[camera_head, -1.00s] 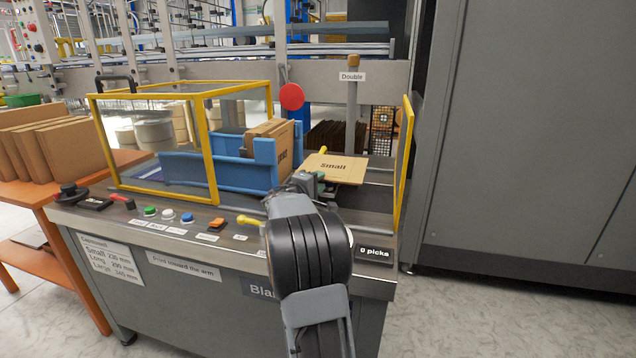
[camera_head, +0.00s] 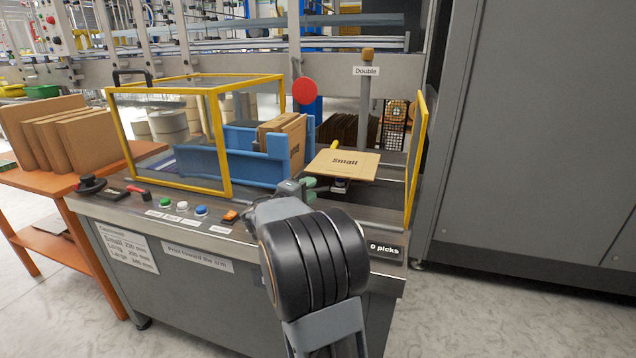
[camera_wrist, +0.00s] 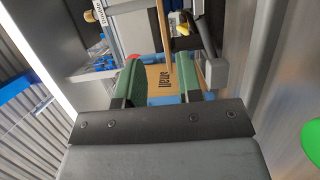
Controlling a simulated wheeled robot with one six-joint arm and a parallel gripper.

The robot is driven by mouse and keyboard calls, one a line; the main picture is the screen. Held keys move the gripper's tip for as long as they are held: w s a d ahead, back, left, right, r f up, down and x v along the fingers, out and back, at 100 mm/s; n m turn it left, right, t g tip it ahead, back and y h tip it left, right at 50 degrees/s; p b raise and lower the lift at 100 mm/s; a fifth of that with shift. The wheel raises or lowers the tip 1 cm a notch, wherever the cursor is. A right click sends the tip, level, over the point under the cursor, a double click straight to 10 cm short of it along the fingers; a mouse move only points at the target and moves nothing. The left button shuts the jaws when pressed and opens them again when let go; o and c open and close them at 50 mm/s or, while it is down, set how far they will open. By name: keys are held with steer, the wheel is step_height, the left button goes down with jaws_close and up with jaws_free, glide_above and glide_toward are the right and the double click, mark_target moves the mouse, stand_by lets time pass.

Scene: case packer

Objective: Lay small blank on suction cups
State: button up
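The small blank (camera_head: 357,170) is a flat tan cardboard sheet printed "Small". It lies about level at the right of the machine top, with its print facing up. A dark support (camera_head: 340,184) shows under its near edge; the suction cups are hidden beneath it. My gripper (camera_head: 308,187) is just off the near-left side of the blank. Nothing appears to be held.
A blue magazine (camera_head: 240,160) with upright brown blanks (camera_head: 290,127) stands left of the blank. A yellow-framed guard (camera_head: 222,148) encloses its left part, and a yellow-edged panel (camera_head: 417,150) stands at right. Several buttons line the front edge. An orange table (camera_head: 60,185) is at far left.

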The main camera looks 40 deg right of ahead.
steer(key=shift+s+a, duration=0.15)
steer(key=shift+a, duration=0.65)
steer(key=shift+s+a+r+p, duration=0.1)
steer(key=shift+r+p, duration=0.2)
steer(key=shift+p, duration=0.15)
steer(key=s+a+r+y+p, duration=0.5)
steer(key=a+r+y+p, duration=0.1)
steer(key=a+p, duration=0.4)
steer(key=s+a+r+m+y+p, duration=0.1)
steer(key=s+a+r+y+p, duration=0.4)
steer(key=a+p, duration=0.5)
steer(key=s+a+r+y+p, duration=0.5)
steer(key=a+r+y+p, duration=0.2)
steer(key=a+p, duration=0.3)
steer(key=shift+s+a+r+m+t+p, duration=0.3)
steer(key=shift+s+a+r+t+p, duration=0.15)
steer(key=shift+r, duration=0.15)
steer(key=shift+d, duration=0.1)
